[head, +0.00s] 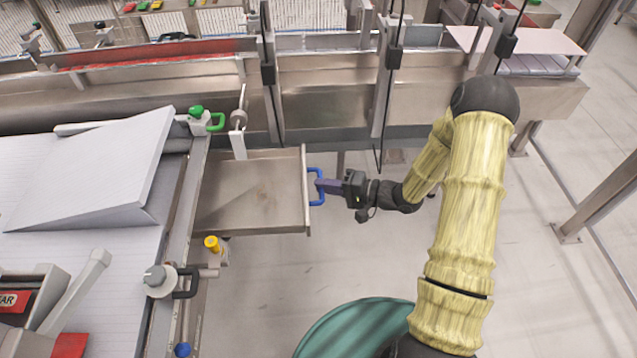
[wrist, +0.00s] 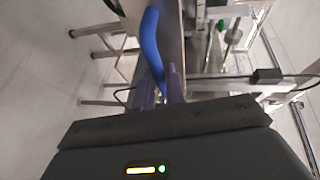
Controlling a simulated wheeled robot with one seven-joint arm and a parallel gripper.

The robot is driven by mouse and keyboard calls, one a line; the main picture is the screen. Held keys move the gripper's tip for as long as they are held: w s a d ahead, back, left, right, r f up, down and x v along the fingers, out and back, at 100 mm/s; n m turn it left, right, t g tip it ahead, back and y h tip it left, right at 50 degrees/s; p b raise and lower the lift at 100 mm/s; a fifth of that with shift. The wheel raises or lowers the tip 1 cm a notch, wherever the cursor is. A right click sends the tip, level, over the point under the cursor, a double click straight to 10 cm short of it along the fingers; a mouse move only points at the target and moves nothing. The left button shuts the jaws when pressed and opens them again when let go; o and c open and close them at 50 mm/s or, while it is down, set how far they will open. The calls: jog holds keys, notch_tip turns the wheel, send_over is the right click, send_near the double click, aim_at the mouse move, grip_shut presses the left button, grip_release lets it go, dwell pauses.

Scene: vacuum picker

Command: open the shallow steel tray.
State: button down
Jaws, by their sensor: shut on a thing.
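The shallow steel tray (head: 250,192) is pulled out to the right from under the machine's edge in the head view. Its inside looks empty. A blue handle (head: 317,187) is on its right end; the handle also shows in the wrist view (wrist: 150,45). My gripper (head: 322,186) is at the handle, reaching in from the right, with its fingers shut on the blue bar. In the wrist view, the purple fingers (wrist: 160,88) close around the handle's lower part. The exact grip behind the fingers is partly hidden.
A green-handled fitting (head: 207,121) and a yellow knob (head: 212,244) sit near the tray's left end. A long steel conveyor (head: 330,90) runs behind it. Black cables (head: 378,130) hang close behind the gripper. The floor (head: 270,275) in front of the tray is clear.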

jog(key=shift+d, duration=0.15)
jog(key=c, duration=1.5)
grip_release()
jog(key=shift+o, duration=0.2)
jog(key=v, duration=1.7)
jog(key=shift+d, duration=0.2)
